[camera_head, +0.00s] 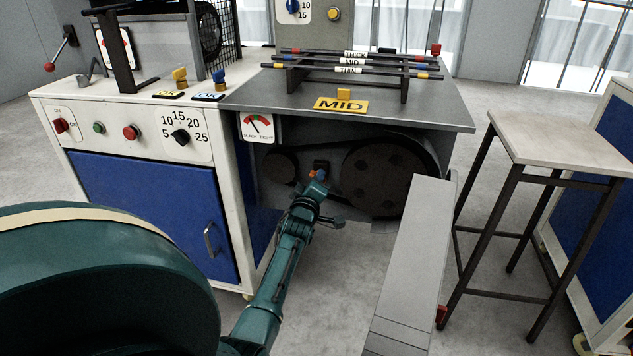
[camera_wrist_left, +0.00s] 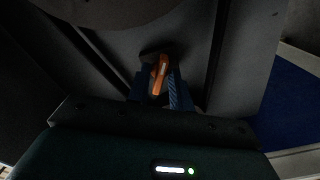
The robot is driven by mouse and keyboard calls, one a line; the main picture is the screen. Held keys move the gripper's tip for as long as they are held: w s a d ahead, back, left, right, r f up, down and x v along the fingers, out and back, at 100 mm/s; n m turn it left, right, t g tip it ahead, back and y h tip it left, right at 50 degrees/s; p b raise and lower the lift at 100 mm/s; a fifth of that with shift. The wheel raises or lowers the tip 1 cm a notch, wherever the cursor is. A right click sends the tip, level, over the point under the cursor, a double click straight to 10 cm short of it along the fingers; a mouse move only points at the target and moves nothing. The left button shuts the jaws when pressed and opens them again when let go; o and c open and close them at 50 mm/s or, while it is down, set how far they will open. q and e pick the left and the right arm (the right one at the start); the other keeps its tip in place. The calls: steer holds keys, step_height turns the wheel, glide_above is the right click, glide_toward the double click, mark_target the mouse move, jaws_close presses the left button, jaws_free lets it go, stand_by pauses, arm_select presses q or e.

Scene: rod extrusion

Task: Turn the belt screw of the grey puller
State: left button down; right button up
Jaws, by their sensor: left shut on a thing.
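The grey puller (camera_head: 430,112) stands in the middle with its open side showing dark belt wheels (camera_head: 385,178). The belt screw (camera_wrist_left: 158,76) shows as a small orange piece in the left wrist view, between my fingers. My left gripper (camera_head: 318,176) reaches into the open side between the two wheels and is shut on the belt screw; its blue fingertips (camera_wrist_left: 158,92) sit around it. A belt gauge (camera_head: 257,127) marked slack and tight hangs at the puller's left corner, with its needle pointing to the upper left. My right gripper is not in view.
A white and blue cabinet (camera_head: 150,190) with knobs stands left of the puller. A grey chute (camera_head: 412,260) slopes down at the front right, beside a stool (camera_head: 560,140). Open floor lies between.

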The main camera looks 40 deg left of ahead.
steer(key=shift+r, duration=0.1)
arm_select(q)
steer(key=m+p, duration=0.2)
steer(key=m, duration=0.3)
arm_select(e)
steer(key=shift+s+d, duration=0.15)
arm_select(q)
steer(key=shift+m, duration=0.4)
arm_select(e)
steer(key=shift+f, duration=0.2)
arm_select(q)
steer(key=c, duration=1.5)
jaws_free()
steer(key=shift+s, duration=0.1)
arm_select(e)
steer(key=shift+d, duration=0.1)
